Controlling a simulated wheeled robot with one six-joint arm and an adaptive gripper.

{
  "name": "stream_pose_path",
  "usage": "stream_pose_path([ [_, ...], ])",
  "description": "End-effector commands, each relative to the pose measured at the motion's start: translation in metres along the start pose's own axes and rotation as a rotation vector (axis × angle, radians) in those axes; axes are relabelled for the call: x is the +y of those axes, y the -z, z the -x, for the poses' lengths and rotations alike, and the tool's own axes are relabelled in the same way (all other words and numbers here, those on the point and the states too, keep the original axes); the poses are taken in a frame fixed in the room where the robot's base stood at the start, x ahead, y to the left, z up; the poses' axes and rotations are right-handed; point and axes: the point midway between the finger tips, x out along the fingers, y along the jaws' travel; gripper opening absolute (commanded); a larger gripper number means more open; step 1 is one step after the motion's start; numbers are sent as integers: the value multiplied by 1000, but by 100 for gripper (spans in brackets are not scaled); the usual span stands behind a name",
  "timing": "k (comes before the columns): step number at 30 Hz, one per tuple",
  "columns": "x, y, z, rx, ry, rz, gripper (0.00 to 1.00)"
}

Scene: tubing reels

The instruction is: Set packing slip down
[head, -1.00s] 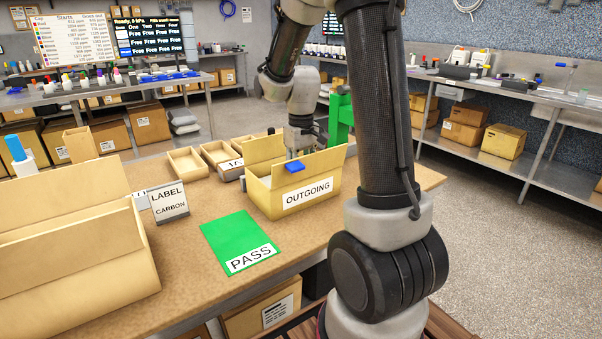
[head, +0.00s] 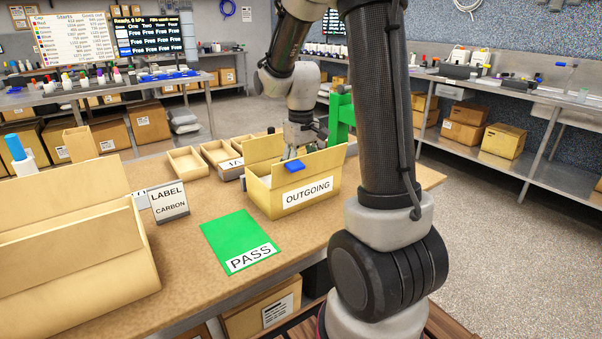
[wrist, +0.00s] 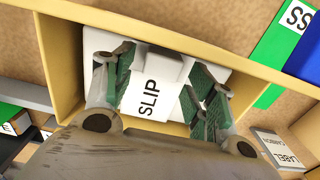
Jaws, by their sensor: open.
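The packing slip (wrist: 150,98) is a white piece marked SLIP. In the wrist view it lies inside the cardboard box, between my green-padded fingers. My gripper (wrist: 163,72) is open around it, with a gap visible at the fingers. In the head view my gripper (head: 297,148) is over the back part of the box marked OUTGOING (head: 262,197), and the box wall hides the slip. A wider white surface (wrist: 216,74) shows under or behind the slip; I cannot tell what it is.
A LABEL CARBON block (head: 169,203) and a large open carton (head: 80,250) stand left. Small trays (head: 187,161) sit behind. A green post (head: 341,118) stands behind the box.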

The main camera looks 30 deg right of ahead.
Motion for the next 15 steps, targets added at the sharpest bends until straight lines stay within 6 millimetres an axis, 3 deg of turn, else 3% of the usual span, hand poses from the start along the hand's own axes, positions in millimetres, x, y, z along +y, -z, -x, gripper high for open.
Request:
stream_pose_path([
  [9, 0, 1, 71, 6, -1, 0, 56],
  [15, 0, 0, 101, 3, 0, 0, 56],
])
